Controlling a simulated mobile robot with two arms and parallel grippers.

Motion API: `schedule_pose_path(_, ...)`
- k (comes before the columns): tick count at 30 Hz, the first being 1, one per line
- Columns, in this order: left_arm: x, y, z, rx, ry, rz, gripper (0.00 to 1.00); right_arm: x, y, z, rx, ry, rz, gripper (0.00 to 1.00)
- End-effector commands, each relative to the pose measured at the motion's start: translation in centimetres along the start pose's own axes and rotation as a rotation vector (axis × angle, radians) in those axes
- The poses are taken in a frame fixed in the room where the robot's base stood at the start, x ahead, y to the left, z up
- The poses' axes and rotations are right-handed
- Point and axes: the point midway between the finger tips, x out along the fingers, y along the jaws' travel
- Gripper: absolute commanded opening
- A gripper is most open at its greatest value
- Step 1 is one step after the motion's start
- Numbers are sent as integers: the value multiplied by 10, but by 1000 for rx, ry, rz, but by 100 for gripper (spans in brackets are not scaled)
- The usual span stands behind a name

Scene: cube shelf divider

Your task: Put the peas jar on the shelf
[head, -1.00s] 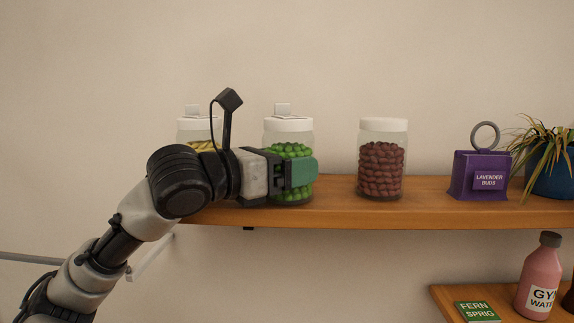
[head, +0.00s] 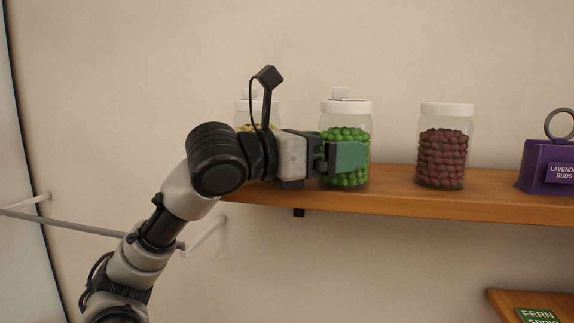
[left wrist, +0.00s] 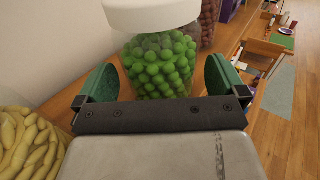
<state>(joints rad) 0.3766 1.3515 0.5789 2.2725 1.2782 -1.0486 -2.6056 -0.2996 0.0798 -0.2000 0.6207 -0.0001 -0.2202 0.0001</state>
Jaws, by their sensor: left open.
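The peas jar (head: 345,112), clear with a white lid and green peas, stands upright on the wooden shelf (head: 400,202) between two other jars. In the left wrist view the peas jar (left wrist: 157,62) is just ahead, between my left gripper's two green fingers (left wrist: 168,82). My left gripper (head: 350,157) reaches in from the left at the jar's lower part. It is open, with a finger on either side of the jar and gaps visible in the wrist view. The finger hides part of the jar in the head view. My right gripper is not in view.
A jar with yellow contents (head: 258,108) stands left, partly behind my arm; the wrist view shows its yellow contents (left wrist: 28,145). A jar of dark red contents (head: 443,150) stands right. A purple lavender box (head: 545,165) is further right. A lower shelf holds a fern packet (head: 538,315).

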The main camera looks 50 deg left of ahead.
Motion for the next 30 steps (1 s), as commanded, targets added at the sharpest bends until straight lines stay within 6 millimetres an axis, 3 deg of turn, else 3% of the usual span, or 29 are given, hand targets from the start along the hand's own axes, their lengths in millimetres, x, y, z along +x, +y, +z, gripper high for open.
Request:
schedule_pose_path(1,-13,0,-8,1,-8,2,100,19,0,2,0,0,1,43)
schedule_pose_path(3,-29,0,-8,1,-9,2,100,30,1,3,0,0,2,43)
schedule_pose_path(12,-82,0,-3,1,-5,1,100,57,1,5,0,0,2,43)
schedule_pose_path(18,-93,0,-1,0,-1,0,100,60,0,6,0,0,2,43)
schedule_pose_path(30,-93,0,0,0,-1,0,100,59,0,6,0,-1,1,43)
